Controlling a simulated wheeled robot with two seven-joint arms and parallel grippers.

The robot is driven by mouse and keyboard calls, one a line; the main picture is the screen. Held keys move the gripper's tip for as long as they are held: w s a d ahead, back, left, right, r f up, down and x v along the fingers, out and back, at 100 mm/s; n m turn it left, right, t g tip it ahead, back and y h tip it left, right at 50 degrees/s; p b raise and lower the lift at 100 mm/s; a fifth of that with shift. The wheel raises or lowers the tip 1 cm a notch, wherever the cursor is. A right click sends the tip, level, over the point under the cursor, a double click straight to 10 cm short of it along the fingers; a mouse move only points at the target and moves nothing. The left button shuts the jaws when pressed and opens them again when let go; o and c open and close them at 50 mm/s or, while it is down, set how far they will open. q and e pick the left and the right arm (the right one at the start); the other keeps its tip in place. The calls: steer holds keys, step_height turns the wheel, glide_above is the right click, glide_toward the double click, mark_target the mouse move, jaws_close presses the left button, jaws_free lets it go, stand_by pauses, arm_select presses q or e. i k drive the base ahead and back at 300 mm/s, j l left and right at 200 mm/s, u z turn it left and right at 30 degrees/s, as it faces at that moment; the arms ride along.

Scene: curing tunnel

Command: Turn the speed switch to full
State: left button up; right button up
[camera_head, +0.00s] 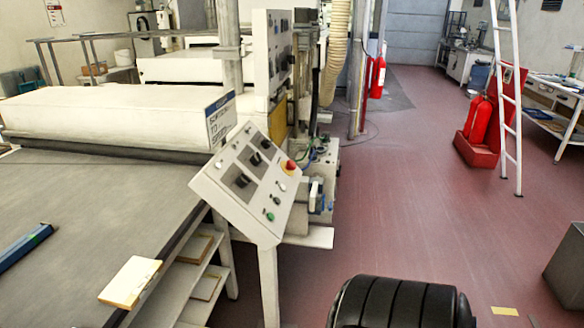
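A tilted white control panel (240,195) stands on a post at the front corner of the machine. It carries three black rotary switches: an upper one (266,143), a middle one (255,158) and a lower one (242,181). Their labels are too small to read, so I cannot tell which is the speed switch or how it is set. A red mushroom button (290,166) and green buttons are on the panel's right side.
The dark conveyor bed (100,225) fills the left, with a small yellowish block (130,282) at its edge. Shelves (205,280) sit below. Red floor (400,200) is open to the right. Fire extinguishers (480,118) and a white ladder (507,110) stand farther back.

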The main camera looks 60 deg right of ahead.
mark_target(242, 181)
steer(key=z, duration=1.8)
steer(key=i+l+u, duration=0.1)
steer(key=i+l, duration=0.05)
steer(key=l, duration=0.1)
